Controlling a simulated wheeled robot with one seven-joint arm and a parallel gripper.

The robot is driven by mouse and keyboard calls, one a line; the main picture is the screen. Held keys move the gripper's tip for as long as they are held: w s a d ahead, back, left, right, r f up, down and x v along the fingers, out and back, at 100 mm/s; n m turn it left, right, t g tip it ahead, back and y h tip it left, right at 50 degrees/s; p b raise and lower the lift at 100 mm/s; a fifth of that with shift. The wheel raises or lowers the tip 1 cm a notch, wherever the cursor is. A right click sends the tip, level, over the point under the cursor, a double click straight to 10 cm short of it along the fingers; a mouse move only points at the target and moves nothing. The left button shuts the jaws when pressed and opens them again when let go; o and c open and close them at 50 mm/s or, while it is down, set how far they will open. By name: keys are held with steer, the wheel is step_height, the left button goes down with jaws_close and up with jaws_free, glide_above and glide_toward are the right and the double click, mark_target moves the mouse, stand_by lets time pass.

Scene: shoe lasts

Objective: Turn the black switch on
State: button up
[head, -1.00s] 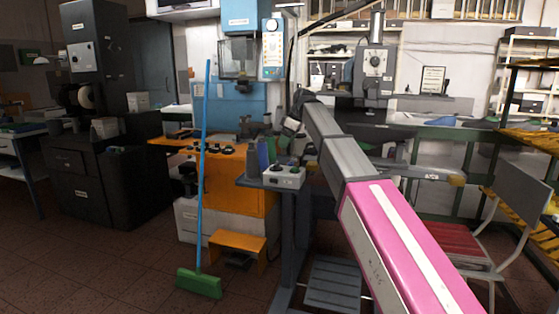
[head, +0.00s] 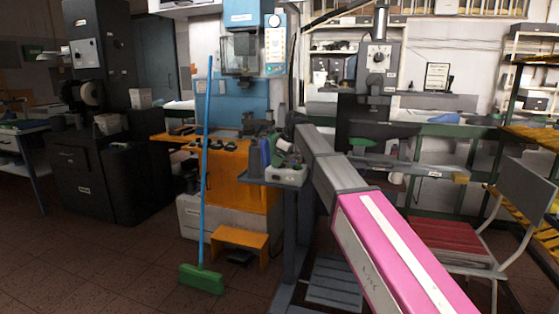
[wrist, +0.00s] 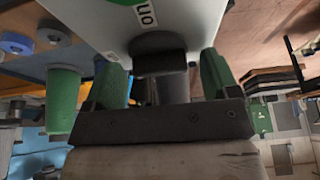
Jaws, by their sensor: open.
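The black switch (wrist: 158,43) is a dark round knob with a bar on the face of a white box, beside a label with partly cut-off lettering. The white box (head: 287,177) stands on a small grey stand in the head view; the switch is too small to make out there. My gripper (wrist: 163,72) is open in the wrist view, its two green fingers apart on either side of the switch bar. I cannot tell whether the fingers touch it. In the head view my gripper (head: 282,146) is just above the box, partly hidden by my arm.
A green cylinder (wrist: 62,100) stands beside the box in the wrist view. An orange workbench (head: 225,165) is behind the stand, with a blue-handled green broom (head: 203,279) in front. Floor at the lower left is clear.

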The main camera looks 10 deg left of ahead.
steer(key=c, duration=0.9)
steer(key=shift+m, duration=0.3)
steer(key=m+t, duration=0.1)
steer(key=m, duration=0.2)
steer(key=shift+s+h, duration=0.1)
steer(key=shift+h, duration=0.2)
steer(key=m+t, duration=0.1)
steer(key=m, duration=0.2)
steer(key=m+t+h, duration=0.1)
steer(key=m, duration=0.1)
steer(key=shift+m, duration=0.4)
steer(key=m+h, duration=0.1)
steer(key=m, duration=0.1)
steer(key=m+t, duration=0.1)
steer(key=m, duration=0.1)
steer(key=shift+a+m+h, duration=0.15)
steer(key=shift+m+h, duration=0.15)
steer(key=shift+h, duration=0.1)
steer(key=shift+m+h, duration=0.8)
steer(key=shift+m, duration=1.2)
